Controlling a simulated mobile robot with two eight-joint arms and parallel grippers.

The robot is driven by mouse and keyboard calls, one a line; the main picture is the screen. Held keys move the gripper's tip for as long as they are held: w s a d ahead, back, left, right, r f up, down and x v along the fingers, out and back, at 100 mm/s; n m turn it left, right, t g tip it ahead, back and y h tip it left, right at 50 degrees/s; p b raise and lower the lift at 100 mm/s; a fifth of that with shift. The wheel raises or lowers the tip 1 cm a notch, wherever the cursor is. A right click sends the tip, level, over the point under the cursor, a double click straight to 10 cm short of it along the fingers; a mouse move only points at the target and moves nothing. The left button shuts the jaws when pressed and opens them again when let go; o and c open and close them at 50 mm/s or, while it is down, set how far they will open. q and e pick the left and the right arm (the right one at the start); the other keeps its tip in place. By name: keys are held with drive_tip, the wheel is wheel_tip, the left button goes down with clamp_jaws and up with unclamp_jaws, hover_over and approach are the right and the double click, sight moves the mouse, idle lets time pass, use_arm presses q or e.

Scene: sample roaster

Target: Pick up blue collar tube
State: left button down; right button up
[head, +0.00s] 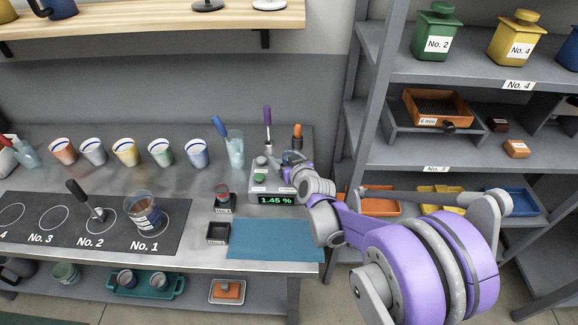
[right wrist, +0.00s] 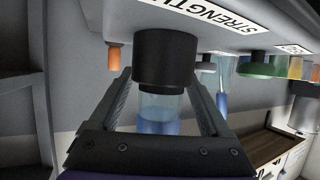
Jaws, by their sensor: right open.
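A clear tube with a pale blue band (right wrist: 158,118) shows in the right wrist view, which looks upside down. It stands in a black cylindrical holder (right wrist: 165,60) on the strength meter (head: 272,188), whose display reads 1.45 %. My right gripper (right wrist: 160,95) is open, with one finger on each side of the tube and holder; gaps show beside both fingers. In the head view my right gripper (head: 293,160) is over the meter's right side and hides most of the tube there. My left gripper is not in view.
A clear glass with a blue-handled tool (head: 236,150) stands left of the meter. Several striped cups (head: 125,152) line the bench back. A blue mat (head: 275,246) lies clear in front. The grey shelf (head: 395,165) is close on the right.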

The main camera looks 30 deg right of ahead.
clamp_jaws()
idle(0.3)
drive_tip(key=shift+r, duration=0.15)
wheel_tip(320, 180, up, 10)
drive_tip(key=p, duration=0.1)
drive_tip(key=shift+p, duration=0.35)
idle(0.7)
